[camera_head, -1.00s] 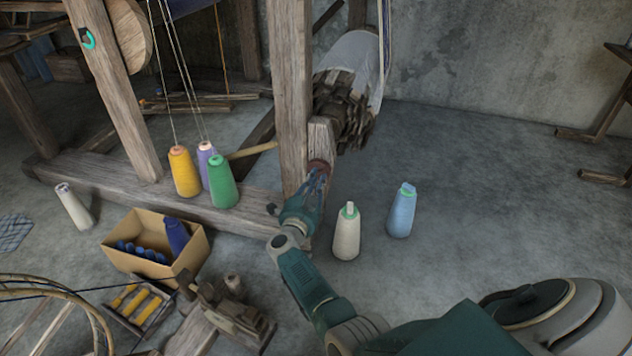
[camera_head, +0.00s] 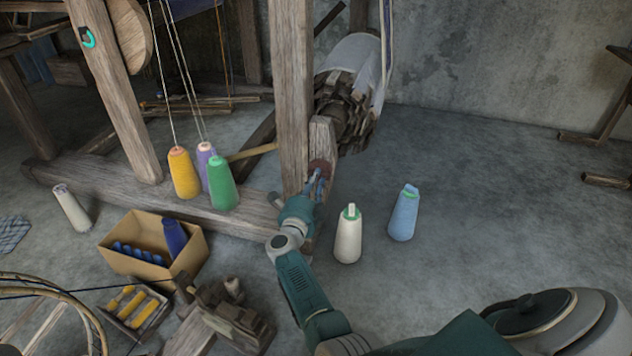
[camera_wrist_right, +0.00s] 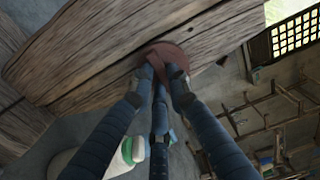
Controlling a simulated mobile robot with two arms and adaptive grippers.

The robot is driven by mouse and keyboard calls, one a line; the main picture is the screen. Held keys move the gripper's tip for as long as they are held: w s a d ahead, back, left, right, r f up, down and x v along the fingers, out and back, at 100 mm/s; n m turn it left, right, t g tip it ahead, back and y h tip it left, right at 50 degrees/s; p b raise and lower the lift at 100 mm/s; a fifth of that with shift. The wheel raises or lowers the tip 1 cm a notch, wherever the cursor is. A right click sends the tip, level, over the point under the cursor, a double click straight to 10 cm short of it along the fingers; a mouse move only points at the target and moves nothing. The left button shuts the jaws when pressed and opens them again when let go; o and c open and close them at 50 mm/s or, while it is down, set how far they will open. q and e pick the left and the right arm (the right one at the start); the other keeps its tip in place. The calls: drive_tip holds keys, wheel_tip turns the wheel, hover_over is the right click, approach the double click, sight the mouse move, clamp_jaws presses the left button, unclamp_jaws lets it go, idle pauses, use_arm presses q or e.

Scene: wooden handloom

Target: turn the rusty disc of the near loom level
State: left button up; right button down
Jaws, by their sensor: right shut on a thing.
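The rusty disc (camera_head: 320,166) is a small red-brown round piece on the side of a short wooden post of the near loom (camera_head: 291,95). It also shows in the right wrist view (camera_wrist_right: 176,54), lying against the wood, partly hidden by fingers. My right gripper (camera_head: 318,180) reaches up to the disc from below. In the wrist view its blue-black fingers (camera_wrist_right: 163,72) are closed together at the disc, shut on it. How far the disc is from level I cannot tell. My left gripper is not in view.
A cream cone (camera_head: 348,235) and a blue cone (camera_head: 403,213) stand on the floor right of my arm. Yellow, purple and green cones (camera_head: 221,184) stand by the loom beam. A cardboard box (camera_head: 186,262) stands left. Floor at right is free.

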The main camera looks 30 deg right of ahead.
drive_tip(key=shift+s+d+f, duration=0.1)
drive_tip(key=c, duration=1.7)
unclamp_jaws()
drive_tip(key=shift+o, duration=0.2)
